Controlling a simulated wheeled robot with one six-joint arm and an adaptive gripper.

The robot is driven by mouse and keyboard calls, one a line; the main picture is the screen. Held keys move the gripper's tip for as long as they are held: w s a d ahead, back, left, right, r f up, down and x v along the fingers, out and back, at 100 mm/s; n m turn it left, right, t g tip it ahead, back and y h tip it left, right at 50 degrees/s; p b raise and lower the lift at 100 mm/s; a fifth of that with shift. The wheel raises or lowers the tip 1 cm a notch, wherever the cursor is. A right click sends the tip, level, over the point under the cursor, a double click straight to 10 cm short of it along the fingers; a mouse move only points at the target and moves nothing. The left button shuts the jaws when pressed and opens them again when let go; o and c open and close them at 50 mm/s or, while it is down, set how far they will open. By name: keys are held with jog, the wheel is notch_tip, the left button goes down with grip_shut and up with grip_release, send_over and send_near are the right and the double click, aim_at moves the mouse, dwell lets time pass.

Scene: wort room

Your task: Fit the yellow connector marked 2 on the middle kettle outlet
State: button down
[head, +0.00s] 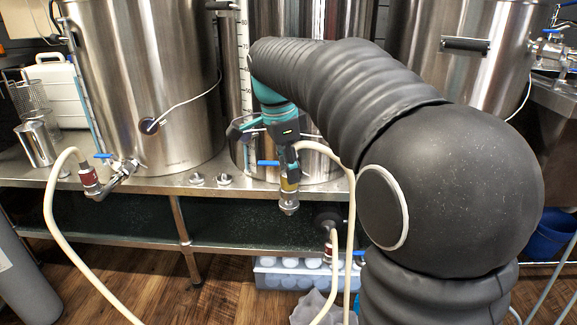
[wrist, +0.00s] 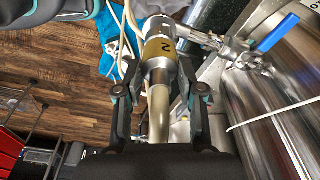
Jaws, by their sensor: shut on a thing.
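The yellow connector (wrist: 160,47) marked 2 shows in the wrist view between the fingers of my gripper (wrist: 162,82), which is shut on it. A pale hose (wrist: 159,118) runs from it toward the camera. In the head view the connector (head: 289,184) is below my gripper (head: 286,140), in front of the middle kettle (head: 318,168). The outlet valve's blue handle (wrist: 277,33) is right of the connector in the wrist view. The metal outlet fitting (wrist: 200,36) appears close to the connector's far end; I cannot tell whether they are joined.
The left kettle (head: 150,90) has a red connector (head: 89,180) with a hose on its outlet. The right kettle (head: 470,70) stands behind my arm. A steel bench (head: 150,184) has a crate (head: 290,273) below it. Pale hoses hang in front.

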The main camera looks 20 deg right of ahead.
jog(key=shift+f+b, duration=0.6)
jog(key=shift+f, duration=0.3)
jog(key=c, duration=0.6)
grip_release()
jog(key=shift+c, duration=0.2)
notch_tip(320, 180, up, 11)
jog(key=a, duration=0.2)
jog(key=s+d+n+t+p, duration=0.1)
jog(key=s+n+p, duration=0.1)
jog(key=s+n, duration=0.3)
jog(key=s+d+f+n+t+y+p, duration=0.1)
jog(key=s+f+n+t+p, duration=0.2)
jog(key=s+f+n, duration=0.9)
jog(key=s+f+t, duration=0.1)
jog(key=s+f, duration=0.1)
jog(key=s, duration=0.4)
jog(key=shift+f+y+p, duration=0.15)
jog(key=shift+y+p, duration=0.2)
jog(key=shift+y, duration=0.05)
